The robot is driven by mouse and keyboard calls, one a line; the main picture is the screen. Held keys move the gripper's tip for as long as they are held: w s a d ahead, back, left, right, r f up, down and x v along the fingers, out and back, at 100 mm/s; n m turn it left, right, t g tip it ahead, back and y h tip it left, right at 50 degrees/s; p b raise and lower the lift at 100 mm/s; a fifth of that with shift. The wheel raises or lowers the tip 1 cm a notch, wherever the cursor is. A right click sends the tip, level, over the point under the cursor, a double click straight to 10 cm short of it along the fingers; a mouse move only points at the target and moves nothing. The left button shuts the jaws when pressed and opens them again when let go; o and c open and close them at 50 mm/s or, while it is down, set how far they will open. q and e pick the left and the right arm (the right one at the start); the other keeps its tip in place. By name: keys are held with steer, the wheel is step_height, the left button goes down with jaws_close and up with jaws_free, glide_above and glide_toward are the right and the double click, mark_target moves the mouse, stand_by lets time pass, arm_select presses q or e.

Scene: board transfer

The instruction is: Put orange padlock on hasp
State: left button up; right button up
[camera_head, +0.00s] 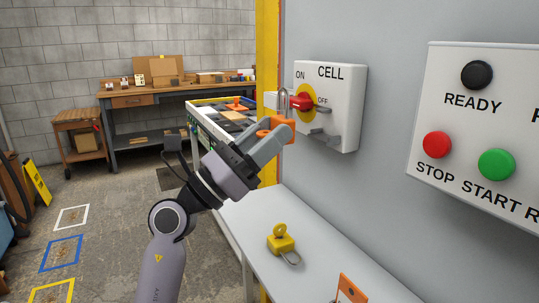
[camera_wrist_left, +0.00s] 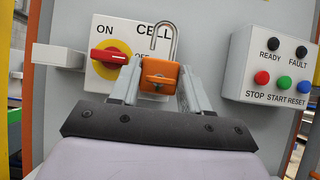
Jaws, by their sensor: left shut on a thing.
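My left gripper (camera_head: 268,138) is shut on the orange padlock (camera_head: 281,127), which also shows in the wrist view (camera_wrist_left: 160,75). Its grey shackle (camera_wrist_left: 165,38) points up, and its left leg seems to end free above the body, so it looks open. The padlock is in front of the white CELL switch box (camera_head: 338,85), near its red handle (camera_head: 302,102) on a yellow disc. A grey bracket (camera_head: 322,136), perhaps the hasp, sticks out low on the box. I cannot tell whether the padlock touches anything there. My right gripper is not in view.
A yellow padlock (camera_head: 282,243) lies on the white table (camera_head: 330,262) below. An orange object (camera_head: 350,289) is partly cut off at the table's front. A button panel (camera_head: 480,120) is on the wall to the right. A workbench (camera_head: 150,98) stands at the back.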

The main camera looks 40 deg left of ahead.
arm_select(q)
steer(key=shift+f, duration=0.2)
stand_by(0.4)
steer(key=shift+w+d, duration=0.35)
steer(key=shift+w, duration=0.5)
steer(key=shift+w+d, duration=0.35)
steer(key=shift+w, duration=0.5)
steer(key=shift+w+d, duration=0.2)
steer(key=shift+w, duration=0.3)
steer(key=shift+w+d, duration=0.2)
steer(key=shift+w, duration=0.25)
steer(key=shift+p, duration=0.5)
steer(key=shift+w+d, duration=0.25)
steer(key=shift+w, duration=0.3)
steer(key=shift+w+d, duration=0.2)
steer(key=shift+w, duration=0.3)
steer(key=o, duration=1.1)
